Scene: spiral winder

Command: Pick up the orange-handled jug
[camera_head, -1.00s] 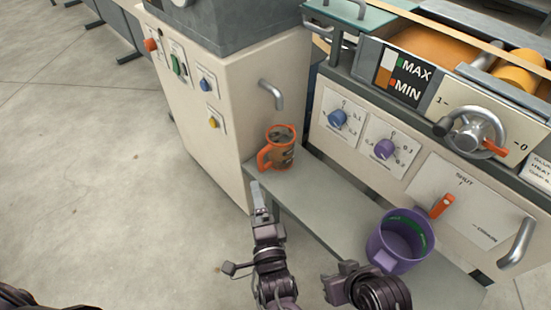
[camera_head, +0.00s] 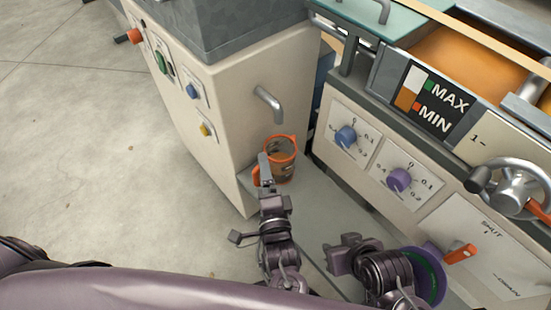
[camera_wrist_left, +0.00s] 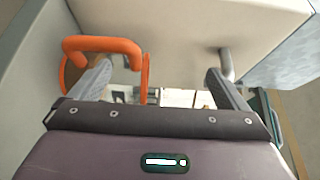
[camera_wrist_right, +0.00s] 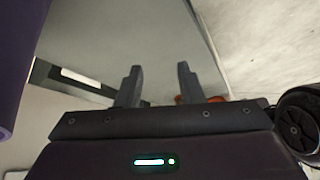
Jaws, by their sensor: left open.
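The orange-handled jug (camera_head: 283,170) stands at the far end of the shelf, against the cream cabinet. Its orange handle (camera_wrist_left: 103,45) shows large at the left of the left wrist view. My left gripper (camera_head: 266,168) is open at the jug, with one finger overlapping the handle area. I cannot tell whether that finger is inside the handle loop or touches it. Part of the jug is hidden behind this gripper. My right gripper (camera_head: 338,258) is farther back, near the purple jug (camera_head: 436,275); its fingers (camera_wrist_right: 158,85) are apart and empty.
The cream cabinet (camera_head: 235,130) has a steel hook handle (camera_head: 268,103) just above the jug. The machine panel with blue (camera_head: 346,136) and purple knobs (camera_head: 399,180) borders the shelf on the right. Open floor (camera_head: 90,170) lies to the left.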

